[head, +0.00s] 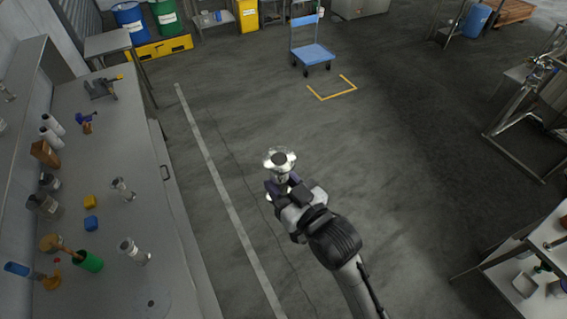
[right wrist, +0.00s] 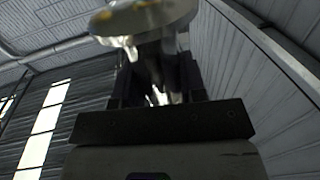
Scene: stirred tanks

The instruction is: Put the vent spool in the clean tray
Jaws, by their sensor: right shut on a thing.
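My right gripper (head: 277,189) is shut on a shiny metal spool with a round flange, the vent spool (head: 279,158). It is held up in the air over the open floor. In the right wrist view the spool's flange (right wrist: 145,17) shows above the gripper (right wrist: 157,85), and the jaws hide part of its body. My left gripper is not in view. I cannot make out which container is the clean tray; a small pale tray (head: 524,285) lies on the shelf unit at the lower right.
A grey workbench (head: 150,215) with bottles, metal fittings and a green cup (head: 89,261) runs along the left. A blue cart (head: 312,54) stands at the back. A metal frame (head: 515,110) and a shelf unit (head: 510,265) stand on the right. The middle floor is clear.

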